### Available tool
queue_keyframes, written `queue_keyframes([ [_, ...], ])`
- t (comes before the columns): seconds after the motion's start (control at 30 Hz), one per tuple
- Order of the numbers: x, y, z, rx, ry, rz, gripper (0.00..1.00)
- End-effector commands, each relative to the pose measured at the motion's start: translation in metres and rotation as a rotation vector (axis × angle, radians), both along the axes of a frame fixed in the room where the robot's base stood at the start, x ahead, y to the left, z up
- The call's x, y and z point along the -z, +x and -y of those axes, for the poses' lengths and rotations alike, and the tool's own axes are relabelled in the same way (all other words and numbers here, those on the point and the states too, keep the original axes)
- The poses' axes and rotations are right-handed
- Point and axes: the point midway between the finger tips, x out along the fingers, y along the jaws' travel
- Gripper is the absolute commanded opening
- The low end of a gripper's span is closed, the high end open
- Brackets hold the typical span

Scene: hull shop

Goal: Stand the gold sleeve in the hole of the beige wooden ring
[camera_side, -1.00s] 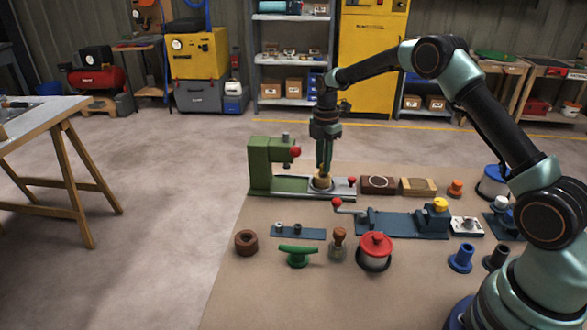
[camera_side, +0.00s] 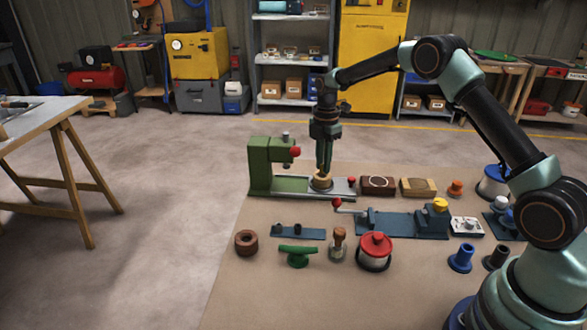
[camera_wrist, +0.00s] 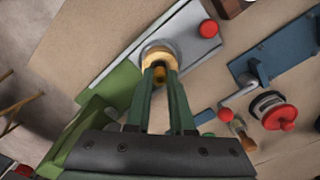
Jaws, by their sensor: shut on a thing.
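The beige wooden ring (camera_side: 320,185) lies on the grey bed of the green press at the back left of the mat. It also shows in the wrist view (camera_wrist: 147,50), just beyond my fingertips. My gripper (camera_side: 323,171) points straight down over the ring. In the wrist view my gripper (camera_wrist: 160,68) is shut on the gold sleeve (camera_wrist: 159,75), a small part of which shows between the fingers. The sleeve's lower end is hidden by the fingers and ring, so I cannot tell how deep it sits in the hole.
The green press (camera_side: 260,165) stands close left of my gripper. A red knob (camera_side: 351,182) is at the bed's right end. A dark wooden block (camera_side: 378,186) and a blue vice (camera_side: 405,223) are to the right.

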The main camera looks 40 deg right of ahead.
Motion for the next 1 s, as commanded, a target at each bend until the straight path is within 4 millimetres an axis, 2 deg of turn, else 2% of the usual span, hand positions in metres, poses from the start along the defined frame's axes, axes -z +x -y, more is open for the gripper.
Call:
queue_keyframes([
  [0.73, 0.014, 0.0, 0.0, 0.0, 0.0, 0.0, 0.0],
  [0.77, 0.014, 0.0, 0.0, 0.0, 0.0, 0.0, 0.29],
  [0.8, 0.014, 0.0, 0.0, 0.0, 0.0, 0.0, 0.33],
  [1.0, 0.014, 0.0, 0.0, 0.0, 0.0, 0.0, 0.33],
])
